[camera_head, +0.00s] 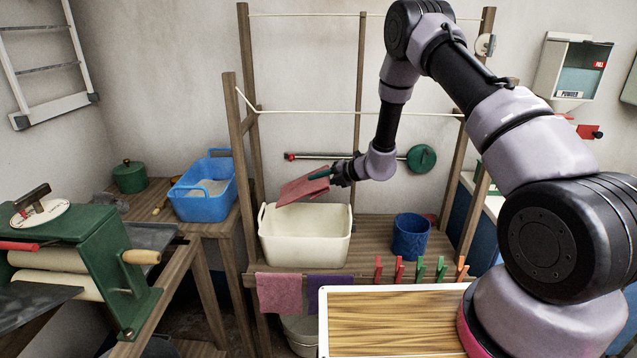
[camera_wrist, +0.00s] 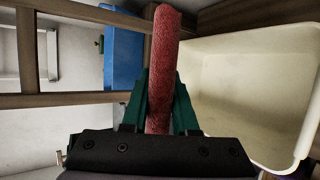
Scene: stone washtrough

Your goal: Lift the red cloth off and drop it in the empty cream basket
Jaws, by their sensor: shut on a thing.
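My gripper (camera_head: 332,174) is shut on the red cloth (camera_head: 302,189) and holds it in the air above the cream basket (camera_head: 305,250). In the wrist view, the red cloth (camera_wrist: 165,62) shows edge-on as a long strip between the green fingers of my gripper (camera_wrist: 160,100). The cream basket (camera_wrist: 245,90) lies to the right of the cloth there, and the part of its inside that shows is empty. In the head view the cloth slants down to the left over the basket's back part and looks clear of the rim.
A blue basket (camera_head: 205,190) stands on the left table. A dark blue bin (camera_head: 410,238) stands right of the cream basket. A pink cloth (camera_head: 279,293) and a purple cloth (camera_head: 330,285) hang at the front rail, beside several pegs (camera_head: 420,268). A line (camera_head: 350,112) crosses above.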

